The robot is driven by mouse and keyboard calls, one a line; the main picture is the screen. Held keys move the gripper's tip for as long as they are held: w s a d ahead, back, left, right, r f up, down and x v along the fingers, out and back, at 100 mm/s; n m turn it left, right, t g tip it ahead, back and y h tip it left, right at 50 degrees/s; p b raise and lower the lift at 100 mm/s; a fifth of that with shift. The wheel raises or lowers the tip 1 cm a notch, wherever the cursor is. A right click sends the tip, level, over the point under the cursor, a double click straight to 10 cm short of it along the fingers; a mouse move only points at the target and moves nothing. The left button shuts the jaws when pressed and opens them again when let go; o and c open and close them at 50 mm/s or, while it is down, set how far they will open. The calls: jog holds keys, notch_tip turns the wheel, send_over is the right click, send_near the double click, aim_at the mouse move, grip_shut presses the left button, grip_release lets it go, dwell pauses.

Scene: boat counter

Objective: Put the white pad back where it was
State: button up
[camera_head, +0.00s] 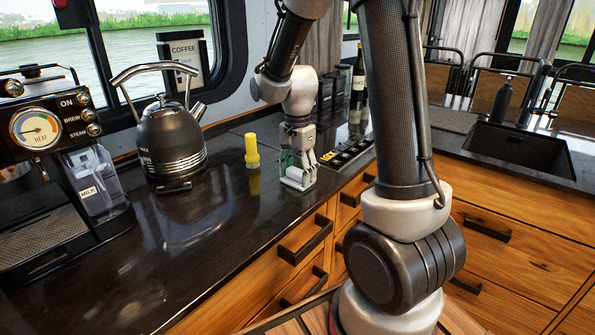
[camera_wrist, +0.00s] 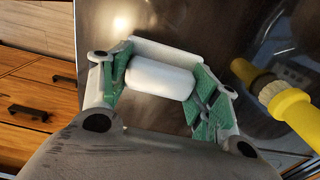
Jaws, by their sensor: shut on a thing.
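The white pad (camera_head: 298,180) is at my gripper's tips, low over the dark counter near its front edge. In the wrist view the white pad (camera_wrist: 160,78) shows a rounded white body between the green finger pads, with a flat white part behind it. My gripper (camera_head: 297,164) points down and is shut on the pad; in the wrist view my gripper (camera_wrist: 162,84) has a finger on each side of it. I cannot tell whether the pad touches the counter.
A yellow cylinder-like item (camera_head: 251,150) stands just left of my gripper, close by. A black kettle (camera_head: 172,140) and a coffee machine (camera_head: 45,170) stand further left. A dark panel with knobs (camera_head: 345,153) lies to the right. The counter's (camera_head: 215,215) front left is clear.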

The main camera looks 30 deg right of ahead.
aim_at(297, 170)
jog(key=o, duration=0.9)
notch_tip(297, 170, up, 12)
jog(key=s+r+n+t, duration=0.1)
jog(key=s+n, duration=0.3)
jog(key=s, duration=0.3)
jog(key=s+d+r+n+t, duration=0.1)
jog(key=s+r+n+t, duration=0.1)
jog(key=s+n, duration=0.3)
jog(key=s+r+n+t, duration=0.1)
jog(key=s+n, duration=0.3)
jog(key=s, duration=0.4)
jog(key=shift+s+d+r+n, duration=0.2)
jog(key=shift+s+r+n, duration=0.05)
jog(key=shift+s+n, duration=0.1)
